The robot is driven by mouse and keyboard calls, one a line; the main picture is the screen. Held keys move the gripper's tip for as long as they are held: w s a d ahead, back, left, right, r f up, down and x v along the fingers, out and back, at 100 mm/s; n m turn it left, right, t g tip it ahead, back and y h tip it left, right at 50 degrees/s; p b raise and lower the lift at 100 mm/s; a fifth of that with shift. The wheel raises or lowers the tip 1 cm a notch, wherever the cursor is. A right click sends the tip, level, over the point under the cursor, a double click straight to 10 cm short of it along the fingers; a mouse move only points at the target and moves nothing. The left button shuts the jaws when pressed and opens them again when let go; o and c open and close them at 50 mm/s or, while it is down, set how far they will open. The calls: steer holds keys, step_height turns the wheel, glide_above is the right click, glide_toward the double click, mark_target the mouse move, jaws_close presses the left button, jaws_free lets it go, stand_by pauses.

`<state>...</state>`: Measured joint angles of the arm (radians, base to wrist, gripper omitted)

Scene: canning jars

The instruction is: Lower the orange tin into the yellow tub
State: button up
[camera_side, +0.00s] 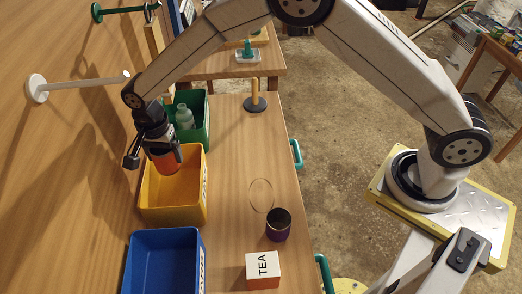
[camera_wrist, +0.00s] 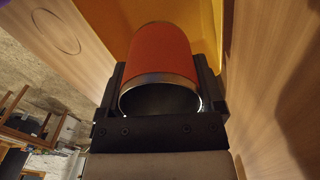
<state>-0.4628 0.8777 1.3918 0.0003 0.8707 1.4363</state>
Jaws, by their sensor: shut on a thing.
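My gripper (camera_side: 155,152) is shut on the orange tin (camera_side: 166,161), above the back part of the yellow tub (camera_side: 175,215). In the side view the tin hangs over the tub's opening, slightly tilted, and the gripper hides part of it. How far it is above the tub floor I cannot tell. In the wrist view the orange tin (camera_wrist: 160,55) lies between the two dark fingers (camera_wrist: 165,95), its metal-rimmed end facing the camera. The yellow tub (camera_wrist: 112,18) shows behind it.
A green tub (camera_side: 203,132) with a pale bottle (camera_side: 184,117) stands behind the yellow tub, a blue tub (camera_side: 163,270) in front. A purple jar (camera_side: 278,226), a TEA box (camera_side: 263,270) and a post (camera_side: 255,100) stand to the right. A white wall peg (camera_side: 80,84) juts out at left.

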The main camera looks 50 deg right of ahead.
steer(key=shift+f, duration=4.15)
steer(key=shift+f, duration=2.5)
stand_by(1.3)
